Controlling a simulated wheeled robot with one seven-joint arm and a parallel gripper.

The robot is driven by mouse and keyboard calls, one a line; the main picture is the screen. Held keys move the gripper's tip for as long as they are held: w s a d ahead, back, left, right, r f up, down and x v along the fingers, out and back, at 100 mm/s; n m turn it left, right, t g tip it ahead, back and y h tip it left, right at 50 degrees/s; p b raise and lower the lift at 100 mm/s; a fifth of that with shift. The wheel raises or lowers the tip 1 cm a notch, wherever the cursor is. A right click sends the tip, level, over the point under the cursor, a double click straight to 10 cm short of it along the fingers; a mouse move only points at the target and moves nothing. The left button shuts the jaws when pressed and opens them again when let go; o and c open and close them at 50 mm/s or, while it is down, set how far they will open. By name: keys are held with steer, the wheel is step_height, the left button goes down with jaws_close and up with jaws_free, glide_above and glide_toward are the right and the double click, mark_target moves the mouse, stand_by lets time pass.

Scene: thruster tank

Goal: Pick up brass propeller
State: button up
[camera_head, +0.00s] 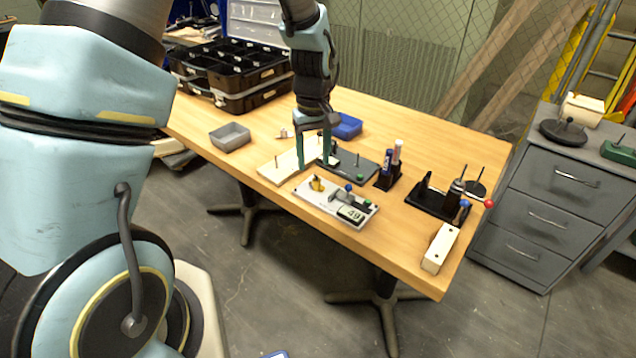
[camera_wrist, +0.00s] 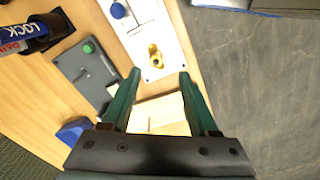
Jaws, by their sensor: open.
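The small brass propeller (camera_head: 317,184) sits at the left end of a light grey fixture plate (camera_head: 329,202) near the table's front edge. In the wrist view the brass propeller (camera_wrist: 155,56) lies just beyond the fingertips, roughly centred between them. My gripper (camera_head: 313,152) is open and empty, with green fingers pointing down above the table behind the propeller. In the wrist view my gripper (camera_wrist: 160,73) shows both fingers spread, apart from the propeller. The fixture also carries a blue knob (camera_head: 348,188) and a small display (camera_head: 351,213).
A pale board (camera_head: 269,173) with upright pins lies left of the fixture. A dark plate with a green knob (camera_head: 360,177) lies behind it. Markers in a black holder (camera_head: 386,181) stand to the right. A grey tray (camera_head: 230,137) and blue bin (camera_head: 347,126) are farther back.

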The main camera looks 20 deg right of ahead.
mark_target(317, 184)
steer(key=shift+d+f+p, duration=0.15)
steer(key=shift+f+p, duration=0.35)
steer(key=shift+f, duration=0.95)
steer(key=shift+d+f+p, duration=0.15)
steer(key=shift+f+p, duration=0.35)
steer(key=shift+f, duration=0.95)
jaws_close()
